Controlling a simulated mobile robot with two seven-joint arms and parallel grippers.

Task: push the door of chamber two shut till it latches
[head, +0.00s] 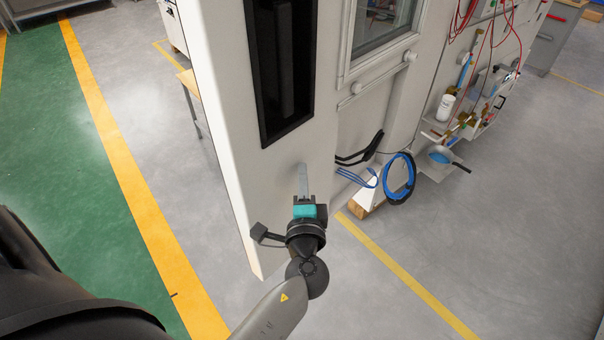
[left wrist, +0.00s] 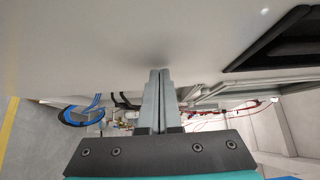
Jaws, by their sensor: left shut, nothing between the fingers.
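The chamber door (head: 222,110) is a thick pale panel with a dark, black-framed window; it stands open, swung out from the pale chamber body (head: 405,125) at right. No chamber number is readable. My left gripper (head: 303,167) is shut and empty, its fingertips at the door's face below the window. In the left wrist view the door (left wrist: 110,40) fills the upper part, and the shut fingers (left wrist: 158,74) end against or just short of it; I cannot tell whether they touch. The latch is not clearly visible. My right gripper is not in view.
A coiled blue hose (head: 399,180) hangs beside the chamber. Red cables (head: 475,25), a white bottle (head: 445,106) and a pan (head: 440,157) are at right. A yellow line (head: 405,275) crosses the grey floor, which is clear at lower right.

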